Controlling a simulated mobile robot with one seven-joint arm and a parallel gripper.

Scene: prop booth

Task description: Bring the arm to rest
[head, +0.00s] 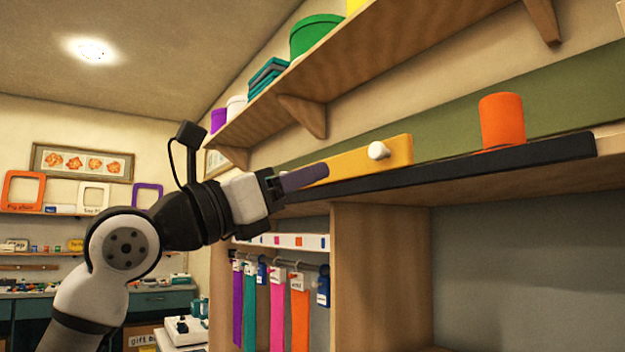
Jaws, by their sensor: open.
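My gripper (298,182) is at the end of my raised arm, near the middle of the head view. It is open, with a dull purple-grey finger pointing right; the other finger is hard to make out. It overlaps the left end of an orange-yellow board with a white knob (378,151) in the picture. I cannot tell whether it touches the board. Nothing shows held in it. An orange cylinder (502,120) stands upright on the dark-edged ledge (450,174), well right of the gripper.
A wooden shelf (375,75) with a green tub (315,36) runs above the gripper. Below the ledge, colored strips (277,310) hang from a rail. An open wooden compartment (510,270) is at the right. Shelves with frames and a teal cabinet stand at the far left.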

